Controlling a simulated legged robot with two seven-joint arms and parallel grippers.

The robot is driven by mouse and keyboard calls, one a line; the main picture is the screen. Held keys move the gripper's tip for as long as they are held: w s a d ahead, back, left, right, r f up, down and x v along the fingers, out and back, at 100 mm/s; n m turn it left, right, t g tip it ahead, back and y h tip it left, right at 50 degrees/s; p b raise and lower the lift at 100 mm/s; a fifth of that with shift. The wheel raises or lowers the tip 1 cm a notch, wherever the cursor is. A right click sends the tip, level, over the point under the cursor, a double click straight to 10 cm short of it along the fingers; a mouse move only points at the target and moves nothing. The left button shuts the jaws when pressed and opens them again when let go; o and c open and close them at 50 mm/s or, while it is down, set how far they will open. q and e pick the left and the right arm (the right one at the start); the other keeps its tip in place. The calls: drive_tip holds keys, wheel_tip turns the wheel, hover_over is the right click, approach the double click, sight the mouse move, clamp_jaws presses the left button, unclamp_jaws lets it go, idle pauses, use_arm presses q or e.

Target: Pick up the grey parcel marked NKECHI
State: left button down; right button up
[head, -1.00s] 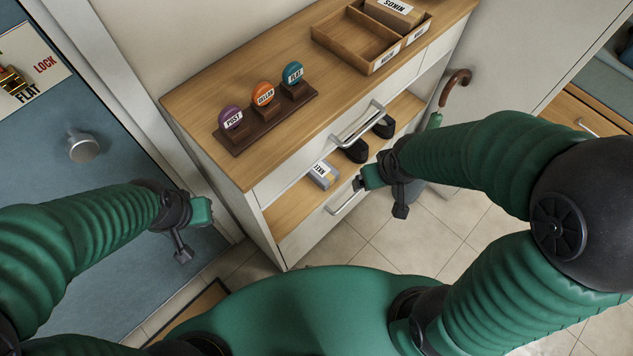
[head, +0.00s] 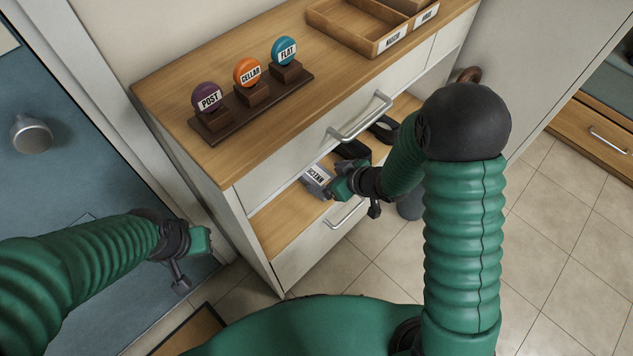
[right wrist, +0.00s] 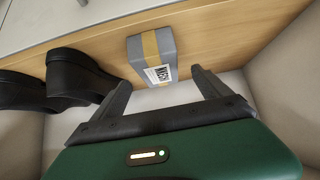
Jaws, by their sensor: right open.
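The grey parcel (head: 317,180) with a yellow band lies on the open wooden shelf of the cabinet, its white label facing out. In the right wrist view the parcel (right wrist: 150,50) is ahead of my right gripper (right wrist: 163,92), roughly between the lines of its two fingers. The label is small and hard to read in full. My right gripper (head: 338,186) is open and empty, close in front of the parcel, which it partly hides in the head view. My left gripper (head: 190,256) hangs near the blue door; its jaws are unclear.
Black shoes (right wrist: 75,78) stand beside the parcel on the shelf. A drawer with a metal handle (head: 362,118) is above the shelf opening. On top are a stand (head: 255,108) with three round signs and a wooden tray (head: 350,38). Tiled floor is clear at right.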

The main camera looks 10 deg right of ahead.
sight(319, 176)
drive_tip(key=shift+b+x, duration=0.3)
drive_tip(key=shift+x, duration=0.85)
drive_tip(key=b+x, duration=0.2)
drive_tip(key=x, duration=0.2)
drive_tip(key=shift+d+f, duration=0.15)
drive_tip(key=shift+f, duration=0.1)
drive_tip(key=shift+w+f+b, duration=0.1)
drive_tip(key=shift+w+b, duration=0.15)
drive_tip(key=shift+b, duration=0.05)
drive_tip(key=shift+c, duration=0.9)
drive_tip(key=c, duration=1.4)
